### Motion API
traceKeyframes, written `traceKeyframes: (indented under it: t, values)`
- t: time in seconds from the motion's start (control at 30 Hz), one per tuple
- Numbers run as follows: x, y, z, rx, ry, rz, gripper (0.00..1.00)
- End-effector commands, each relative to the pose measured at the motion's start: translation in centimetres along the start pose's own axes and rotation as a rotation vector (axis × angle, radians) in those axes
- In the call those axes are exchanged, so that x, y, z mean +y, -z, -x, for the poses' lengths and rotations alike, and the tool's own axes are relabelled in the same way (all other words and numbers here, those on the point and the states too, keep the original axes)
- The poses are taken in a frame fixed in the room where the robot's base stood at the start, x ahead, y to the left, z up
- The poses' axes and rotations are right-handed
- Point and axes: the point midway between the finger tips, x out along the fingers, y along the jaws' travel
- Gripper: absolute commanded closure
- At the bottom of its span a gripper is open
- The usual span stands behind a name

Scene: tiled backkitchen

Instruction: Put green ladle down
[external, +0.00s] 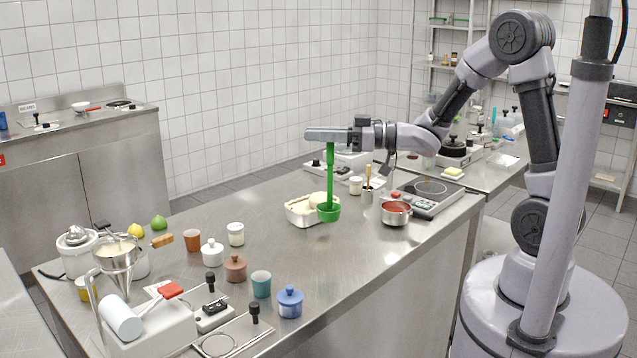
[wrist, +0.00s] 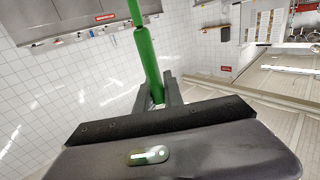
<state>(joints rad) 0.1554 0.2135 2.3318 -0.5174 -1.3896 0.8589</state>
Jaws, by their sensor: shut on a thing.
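The green ladle (external: 329,178) hangs upright from my gripper (external: 323,136) in the external view, with its handle up and its bowl (external: 328,212) at the bottom. My gripper is shut on the upper end of the handle. The bowl shows in front of the right edge of a cream-coloured tray (external: 299,216) on the steel counter (external: 260,215); I cannot tell whether it touches the tray or the counter. In the wrist view the green handle (wrist: 148,62) runs up from between the jaws.
A pot of red sauce (external: 396,213), a utensil holder (external: 368,194) and a hot plate (external: 430,190) stand to the right. A white lidded jar (external: 236,234), a brown pot (external: 235,268) and a blue pot (external: 290,301) stand to the left. Counter space in front of the tray is clear.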

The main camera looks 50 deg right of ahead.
Motion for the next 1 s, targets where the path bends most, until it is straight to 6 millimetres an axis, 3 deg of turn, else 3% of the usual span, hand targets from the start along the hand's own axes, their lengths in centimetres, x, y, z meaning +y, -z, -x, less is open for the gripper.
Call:
traceKeyframes:
  t: [0.17,0.53,0.9,0.93,1.0]
  values:
    - [0.1,-1.9,1.6,-0.002,0.118,-0.003,1.00]
    - [-0.1,-9.6,1.6,0.000,0.125,0.000,1.00]
    - [-0.1,-9.9,1.6,0.002,0.124,0.003,1.00]
    - [-0.1,-9.9,1.6,0.001,0.124,0.003,0.86]
    - [-0.1,-9.8,1.6,0.001,0.124,0.003,0.72]
